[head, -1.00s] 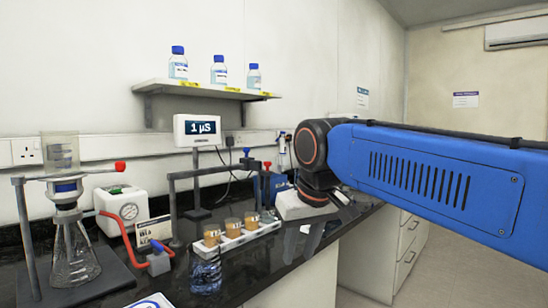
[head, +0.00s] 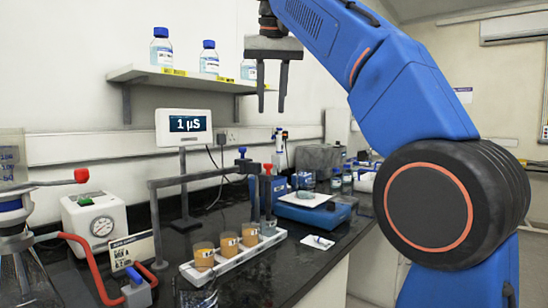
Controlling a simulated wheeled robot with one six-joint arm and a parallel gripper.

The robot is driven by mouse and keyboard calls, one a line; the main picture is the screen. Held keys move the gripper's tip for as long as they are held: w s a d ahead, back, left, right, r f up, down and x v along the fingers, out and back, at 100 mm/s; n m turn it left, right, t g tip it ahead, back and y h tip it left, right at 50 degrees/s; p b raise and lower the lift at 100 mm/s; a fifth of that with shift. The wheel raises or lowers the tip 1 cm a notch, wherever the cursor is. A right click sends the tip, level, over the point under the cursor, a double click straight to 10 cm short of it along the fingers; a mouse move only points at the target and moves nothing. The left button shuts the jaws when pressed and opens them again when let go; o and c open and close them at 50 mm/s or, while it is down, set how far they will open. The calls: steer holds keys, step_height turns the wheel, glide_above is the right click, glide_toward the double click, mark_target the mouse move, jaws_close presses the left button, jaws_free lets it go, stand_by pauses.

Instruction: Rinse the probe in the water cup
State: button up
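My gripper (head: 272,110) hangs high in front of the shelf, its two dark fingers pointing down, apart, with nothing between them. Below it, a slim grey rod with a red top (head: 267,190) stands upright by a dark bracket stand (head: 196,178); it may be the probe, but I cannot be sure. A white tray (head: 232,262) on the bench holds amber cups, with the near one (head: 204,256) at its left end. A clear vessel (head: 268,228) is at the tray's far end, partly hidden; I cannot tell if it is the water cup.
A meter reading "1 µS" (head: 184,124) stands behind the bracket. A blue balance (head: 318,212) is to the right. A pressure-gauge box (head: 96,220) and red hose (head: 94,262) are at left. Bottles (head: 162,48) stand on the shelf (head: 190,80). The black bench front is fairly clear.

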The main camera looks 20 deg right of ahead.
steer(key=x, duration=1.1)
steer(key=w+x, duration=0.1)
steer(key=x, duration=0.4)
steer(key=shift+w+d+f, duration=0.15)
steer(key=shift+w, duration=0.05)
jaws_close()
